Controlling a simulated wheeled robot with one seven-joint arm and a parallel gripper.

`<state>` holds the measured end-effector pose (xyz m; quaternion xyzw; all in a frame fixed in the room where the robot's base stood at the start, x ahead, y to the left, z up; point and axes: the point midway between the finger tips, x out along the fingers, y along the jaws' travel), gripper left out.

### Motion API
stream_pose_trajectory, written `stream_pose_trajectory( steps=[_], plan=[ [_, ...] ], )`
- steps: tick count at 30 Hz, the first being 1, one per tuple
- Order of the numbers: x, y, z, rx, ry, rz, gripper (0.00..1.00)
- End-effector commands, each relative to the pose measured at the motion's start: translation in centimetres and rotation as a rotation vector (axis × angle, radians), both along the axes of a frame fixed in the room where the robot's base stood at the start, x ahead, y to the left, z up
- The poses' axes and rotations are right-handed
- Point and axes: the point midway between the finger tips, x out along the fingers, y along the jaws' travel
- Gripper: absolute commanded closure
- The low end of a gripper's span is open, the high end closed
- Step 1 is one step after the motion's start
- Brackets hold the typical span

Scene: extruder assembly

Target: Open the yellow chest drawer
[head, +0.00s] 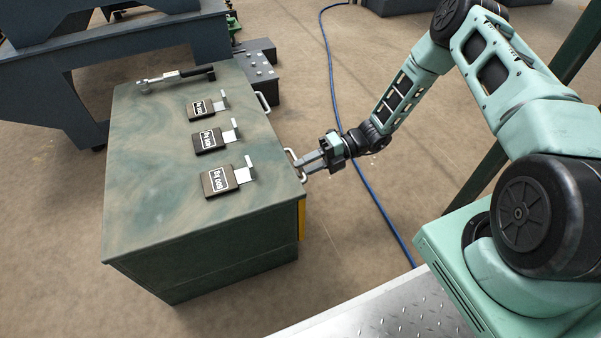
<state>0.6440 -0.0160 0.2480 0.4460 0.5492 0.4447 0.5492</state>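The chest (150,235) is a green metal cabinet standing on the floor, left of my arm. A narrow strip of yellow drawer front (302,219) shows at its near right edge. The rest of that front faces away from the camera and is hidden. A pale handle (291,158) sticks out from that side near the top. My gripper (300,163) is at this handle, reaching in from the right, with its fingertips at or around the bar. Whether the fingers are closed on it is too small to tell. The drawer appears flush with the chest.
A second handle (262,102) sits farther back on the same side. A blue hose (375,200) crosses the floor beneath my arm. Floor right of the chest is otherwise clear.

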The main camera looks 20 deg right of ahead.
Motion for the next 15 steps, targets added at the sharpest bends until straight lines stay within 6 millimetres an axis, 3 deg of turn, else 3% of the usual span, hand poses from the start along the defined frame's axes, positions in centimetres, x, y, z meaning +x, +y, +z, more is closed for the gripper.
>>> stream_pose_trajectory(
  steps=[6,14,15],
  plan=[
    [0.0,1.5,-0.3,0.000,-0.001,0.001,0.70],
    [0.0,1.6,-0.3,0.000,0.000,0.000,0.70],
    [0.0,1.6,-0.3,0.000,0.000,0.000,0.78]
  ],
)
